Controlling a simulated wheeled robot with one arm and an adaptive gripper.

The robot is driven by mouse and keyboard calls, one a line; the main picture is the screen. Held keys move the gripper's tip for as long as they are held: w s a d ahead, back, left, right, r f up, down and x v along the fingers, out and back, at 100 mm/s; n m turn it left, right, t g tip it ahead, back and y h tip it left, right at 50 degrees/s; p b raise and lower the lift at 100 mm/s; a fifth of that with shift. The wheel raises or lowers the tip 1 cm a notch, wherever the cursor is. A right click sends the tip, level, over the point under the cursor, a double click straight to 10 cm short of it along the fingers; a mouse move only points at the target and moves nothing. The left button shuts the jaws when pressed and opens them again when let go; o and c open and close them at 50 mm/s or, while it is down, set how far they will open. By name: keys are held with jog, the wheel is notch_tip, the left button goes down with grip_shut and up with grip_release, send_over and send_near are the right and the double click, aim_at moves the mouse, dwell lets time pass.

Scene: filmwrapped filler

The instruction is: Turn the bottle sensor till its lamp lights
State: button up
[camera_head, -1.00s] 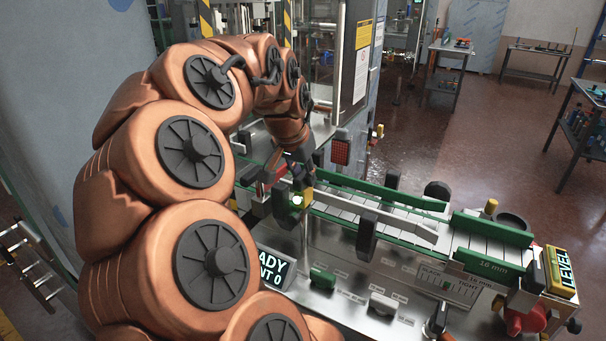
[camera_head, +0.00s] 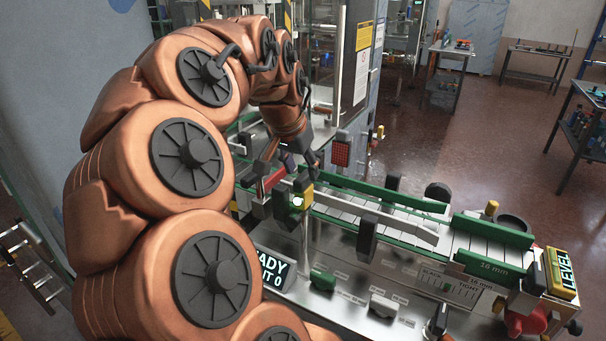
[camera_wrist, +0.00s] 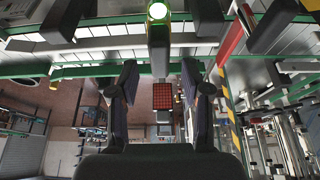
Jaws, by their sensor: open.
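The bottle sensor (camera_head: 307,196) is a small yellow and dark block on a post at the near side of the conveyor. Its round lamp (camera_head: 298,202) looks bright and pale in the head view. In the wrist view the lamp (camera_wrist: 157,11) glows whitish green at the top edge. My gripper (camera_wrist: 160,66) is open, with nothing between its fingers. In the head view my gripper (camera_head: 299,161) is just above and behind the sensor, apparently clear of it. The red reflector (camera_head: 340,153) stands across the conveyor; it also shows between the fingers in the wrist view (camera_wrist: 163,96).
Green guide rails (camera_head: 390,194) run along the conveyor (camera_head: 360,207). A dark knob block (camera_head: 367,236) stands on the near rail. A red bracket (camera_head: 274,178) is close left of the gripper. A display (camera_head: 272,268) reading "...ADY" and a LEVEL panel (camera_head: 562,272) face me.

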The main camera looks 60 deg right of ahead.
jog(key=v, duration=0.9)
dwell(0.4)
